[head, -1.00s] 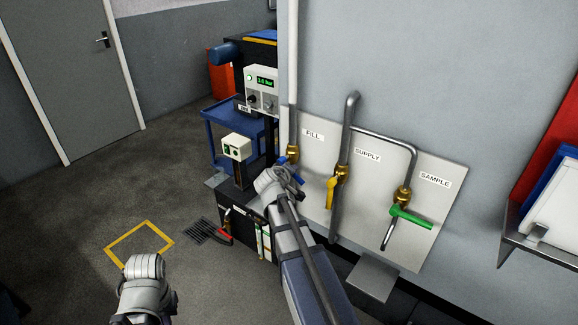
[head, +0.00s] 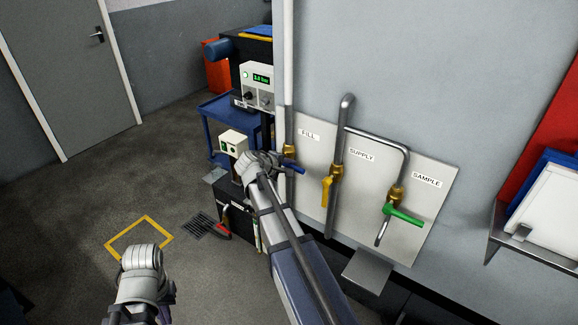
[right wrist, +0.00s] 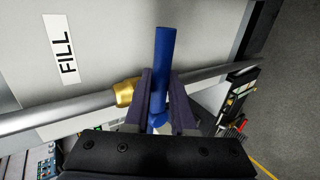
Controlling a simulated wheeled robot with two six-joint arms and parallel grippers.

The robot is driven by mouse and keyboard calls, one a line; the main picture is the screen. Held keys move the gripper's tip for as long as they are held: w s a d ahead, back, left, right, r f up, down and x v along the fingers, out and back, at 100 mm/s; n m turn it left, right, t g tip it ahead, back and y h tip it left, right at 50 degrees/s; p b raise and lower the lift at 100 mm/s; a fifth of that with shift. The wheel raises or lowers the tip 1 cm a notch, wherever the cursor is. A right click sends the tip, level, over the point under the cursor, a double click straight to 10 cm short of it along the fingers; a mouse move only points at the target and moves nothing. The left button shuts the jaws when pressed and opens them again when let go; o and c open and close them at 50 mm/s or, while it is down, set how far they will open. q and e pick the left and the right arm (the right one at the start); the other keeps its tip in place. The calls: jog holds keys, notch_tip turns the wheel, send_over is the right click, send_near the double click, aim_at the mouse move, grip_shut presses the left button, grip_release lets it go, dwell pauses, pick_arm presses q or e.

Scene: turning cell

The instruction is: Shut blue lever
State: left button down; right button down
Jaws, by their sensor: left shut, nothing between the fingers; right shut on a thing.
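The blue lever (head: 292,166) is on the brass valve (head: 290,151) of the FILL pipe. In the right wrist view the blue lever (right wrist: 165,55) stands between my right fingers and lies about crosswise to the pipe, beside the brass valve body (right wrist: 126,92). My right gripper (right wrist: 159,90) is shut on it, with the free end sticking out past the fingers. In the head view my right gripper (head: 275,161) hides part of the lever. My left gripper (head: 142,259) is low at the left, away from the panel and empty; its fingers are mostly hidden.
The yellow SUPPLY lever (head: 326,190) hangs along its pipe. The green SAMPLE lever (head: 403,214) points right. A metal ledge (head: 367,270) juts out below the panel. A blue cart (head: 226,108) and a dark cabinet stand left of it. Floor at left is clear.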

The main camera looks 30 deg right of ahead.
aim_at(288, 165)
dwell(0.3)
jog(key=c, duration=0.8)
grip_release()
jog(key=shift+o, duration=0.2)
jog(key=shift+r, duration=0.1)
jog(key=p+v, duration=0.3)
jog(key=v, duration=0.3)
jog(key=shift+r+p, duration=0.1)
jog(key=shift+p, duration=0.25)
jog(key=shift+p+v, duration=0.3)
jog(key=shift+v, duration=0.55)
jog(key=shift+a, duration=0.1)
jog(key=s+a+f+g+y, duration=0.1)
jog(key=s+a+f+y, duration=0.2)
jog(key=s+a, duration=0.4)
jog(key=s+a+f+g+y, duration=0.2)
jog(key=s+a, duration=0.5)
jog(key=a, duration=0.7)
jog(key=s+a+f+g+y, duration=0.1)
jog(key=s+a+f+y, duration=0.3)
jog(key=s+a, duration=0.3)
jog(key=a+f, duration=0.1)
jog(key=a, duration=0.3)
jog(key=shift+m, duration=0.4)
